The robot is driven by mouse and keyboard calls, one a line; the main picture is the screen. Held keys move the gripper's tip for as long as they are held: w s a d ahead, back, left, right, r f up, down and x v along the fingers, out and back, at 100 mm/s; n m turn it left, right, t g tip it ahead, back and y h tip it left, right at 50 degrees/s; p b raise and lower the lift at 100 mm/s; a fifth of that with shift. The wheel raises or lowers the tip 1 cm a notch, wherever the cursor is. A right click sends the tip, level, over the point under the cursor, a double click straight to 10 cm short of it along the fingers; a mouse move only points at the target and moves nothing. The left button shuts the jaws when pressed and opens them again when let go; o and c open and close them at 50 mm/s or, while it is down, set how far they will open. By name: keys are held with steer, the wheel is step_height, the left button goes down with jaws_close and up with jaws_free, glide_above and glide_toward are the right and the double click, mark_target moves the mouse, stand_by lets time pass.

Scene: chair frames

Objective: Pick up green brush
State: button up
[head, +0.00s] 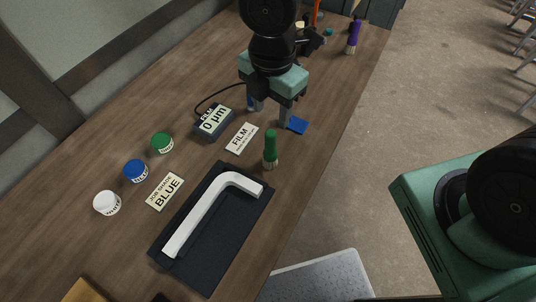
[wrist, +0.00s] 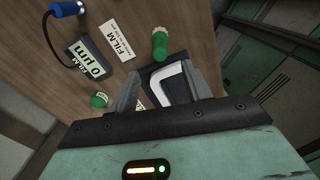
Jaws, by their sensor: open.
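The green brush (head: 270,144) stands upright on the wooden bench, green handle up and pale bristles down, at the far end of a dark tray.
The dark tray (head: 222,260) holds a white bent bar (head: 205,210). A film gauge (head: 214,123) with a cable, label cards and green, blue and white jars (head: 107,203) lie left. A purple brush (head: 353,38) stands farther back.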

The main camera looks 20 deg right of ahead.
mark_target(271, 145)
step_height(271, 145, down, 13)
steer(key=shift+r+b, duration=0.15)
steer(key=shift+b, duration=0.3)
steer(key=c, duration=0.9)
